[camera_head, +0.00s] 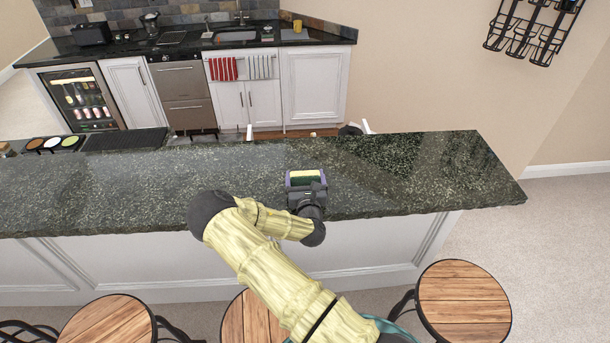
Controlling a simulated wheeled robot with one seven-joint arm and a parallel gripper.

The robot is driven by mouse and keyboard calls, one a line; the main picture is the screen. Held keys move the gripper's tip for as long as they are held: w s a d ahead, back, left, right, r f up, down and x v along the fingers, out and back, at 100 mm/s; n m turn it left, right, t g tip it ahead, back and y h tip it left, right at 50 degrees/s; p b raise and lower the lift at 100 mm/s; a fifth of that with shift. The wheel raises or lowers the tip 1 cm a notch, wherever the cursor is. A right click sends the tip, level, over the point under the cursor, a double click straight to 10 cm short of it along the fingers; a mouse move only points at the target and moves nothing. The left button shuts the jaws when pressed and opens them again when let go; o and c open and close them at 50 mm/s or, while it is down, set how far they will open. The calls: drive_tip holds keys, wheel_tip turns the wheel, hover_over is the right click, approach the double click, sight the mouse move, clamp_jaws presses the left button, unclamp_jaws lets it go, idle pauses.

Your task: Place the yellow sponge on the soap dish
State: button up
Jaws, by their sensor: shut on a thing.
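My gripper (306,184) is over the dark stone bar counter, near its middle. It is shut on the yellow sponge (304,174), which shows a yellow face and a dark green part. Purple-grey edges show beside and around the sponge; I cannot tell whether they are my fingers or a dish. The gripper body hides the near side of the sponge. I cannot tell whether the sponge touches the counter. I cannot make out the soap dish for certain.
The bar counter (420,170) is mostly clear on both sides. Wooden stools (464,305) stand in front. A back counter with a sink (236,35) is beyond.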

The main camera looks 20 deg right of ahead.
drive_tip(key=shift+a, duration=0.15)
drive_tip(key=shift+s+f+b, duration=0.1)
drive_tip(key=shift+f+b, duration=0.05)
drive_tip(key=shift+b, duration=0.15)
drive_tip(key=o, duration=0.6)
drive_tip(key=shift+o, duration=1.3)
drive_tip(key=shift+r+p, duration=0.25)
drive_tip(key=shift+p, duration=0.05)
drive_tip(key=shift+s+f, duration=0.2)
drive_tip(key=s+a+b, duration=0.2)
drive_tip(key=s+b, duration=0.3)
drive_tip(key=s, duration=0.6)
drive_tip(key=shift+s+r, duration=0.15)
drive_tip(key=shift+s, duration=0.05)
drive_tip(key=shift+a, duration=0.1)
